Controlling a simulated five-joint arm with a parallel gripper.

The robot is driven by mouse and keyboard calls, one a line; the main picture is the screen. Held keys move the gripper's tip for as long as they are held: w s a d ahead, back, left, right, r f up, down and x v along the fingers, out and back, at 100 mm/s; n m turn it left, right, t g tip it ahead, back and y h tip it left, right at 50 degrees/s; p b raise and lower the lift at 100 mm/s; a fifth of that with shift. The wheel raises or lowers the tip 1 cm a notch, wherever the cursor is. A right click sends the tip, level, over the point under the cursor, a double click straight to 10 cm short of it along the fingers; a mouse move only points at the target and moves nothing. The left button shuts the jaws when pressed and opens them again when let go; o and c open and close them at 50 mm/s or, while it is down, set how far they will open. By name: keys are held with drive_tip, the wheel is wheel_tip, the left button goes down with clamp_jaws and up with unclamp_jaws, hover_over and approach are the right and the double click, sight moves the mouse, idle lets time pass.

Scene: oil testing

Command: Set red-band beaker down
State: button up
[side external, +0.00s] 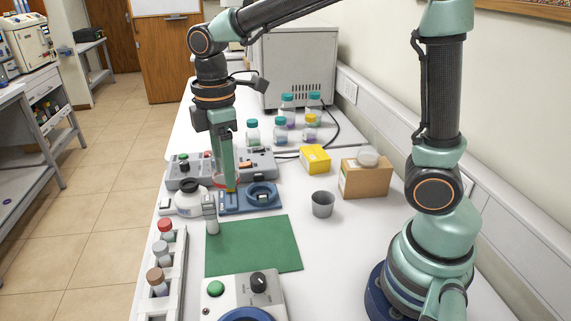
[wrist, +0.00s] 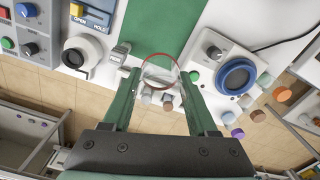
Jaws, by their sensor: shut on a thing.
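The red-band beaker (wrist: 160,72) is clear, with a red ring near its rim. In the wrist view it sits between the two green fingers of my gripper (wrist: 160,80), which is shut on it. In the side view my gripper (side external: 228,187) points down beside the blue plate, and only a faint bit of the red band (side external: 219,184) shows by the fingers. The beaker's base is hidden, so I cannot tell whether it touches a surface. The green mat (side external: 253,247) lies flat and bare in front; it also shows in the wrist view (wrist: 165,28).
A blue plate with a ring (side external: 262,194) is beside my gripper. A grey cup (side external: 322,204), a yellow box (side external: 314,158) and a cardboard box (side external: 366,180) stand right. A knobbed device (side external: 243,290) and a rack of capped vials (side external: 178,275) are near the front.

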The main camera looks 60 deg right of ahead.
hover_over(267, 232)
wheel_tip(267, 232, down, 20)
drive_tip(key=shift+r, duration=0.1)
idle(0.5)
drive_tip(key=o, duration=1.4)
drive_tip(key=shift+c, duration=0.2)
